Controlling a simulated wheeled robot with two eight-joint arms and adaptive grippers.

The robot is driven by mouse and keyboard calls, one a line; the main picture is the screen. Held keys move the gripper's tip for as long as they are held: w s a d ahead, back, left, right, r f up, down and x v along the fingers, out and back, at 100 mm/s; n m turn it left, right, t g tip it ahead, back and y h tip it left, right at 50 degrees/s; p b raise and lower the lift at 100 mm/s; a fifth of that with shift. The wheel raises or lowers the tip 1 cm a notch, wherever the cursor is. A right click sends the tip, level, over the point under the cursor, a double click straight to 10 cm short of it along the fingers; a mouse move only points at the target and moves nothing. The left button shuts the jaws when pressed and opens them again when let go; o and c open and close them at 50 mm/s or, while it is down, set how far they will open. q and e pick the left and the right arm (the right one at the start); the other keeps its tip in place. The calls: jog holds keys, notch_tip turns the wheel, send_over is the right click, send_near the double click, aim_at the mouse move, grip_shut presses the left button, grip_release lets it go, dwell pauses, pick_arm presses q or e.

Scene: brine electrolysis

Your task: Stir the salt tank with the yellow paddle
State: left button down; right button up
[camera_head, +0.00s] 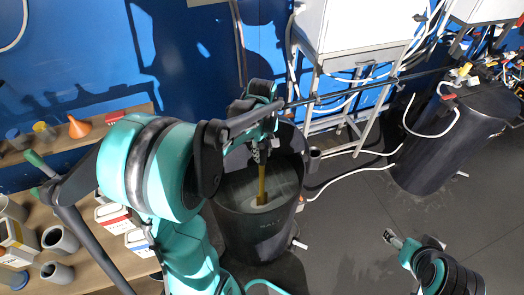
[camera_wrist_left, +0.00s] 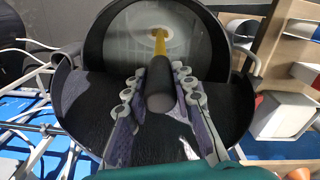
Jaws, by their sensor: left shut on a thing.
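The salt tank (camera_head: 268,236) is a black open drum at the centre of the head view, with pale, cloudy liquid inside. The yellow paddle (camera_head: 262,180) stands in it, its lower end in the liquid. In the left wrist view the paddle's black handle (camera_wrist_left: 160,85) lies between the fingers, and its yellow shaft (camera_wrist_left: 159,42) runs down to a pale swirl in the tank (camera_wrist_left: 85,100). My left gripper (camera_head: 262,152) is shut on the handle above the tank's mouth. My right gripper (camera_head: 393,239) is off to the right, low in the head view; its jaw gap is unclear.
A second black tank (camera_head: 430,155) with white hoses stands to the right. A white cabinet on a metal frame (camera_head: 345,75) stands behind the salt tank. Wooden shelves (camera_head: 95,255) with grey cups, boxes and an orange funnel (camera_head: 79,128) are at left. Grey floor lies open between the tanks.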

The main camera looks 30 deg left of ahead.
aim_at(262, 160)
pick_arm(q)
jog(key=shift+f+b, duration=1.5)
jog(key=shift+f, duration=0.65)
jog(key=shift+w, duration=0.1)
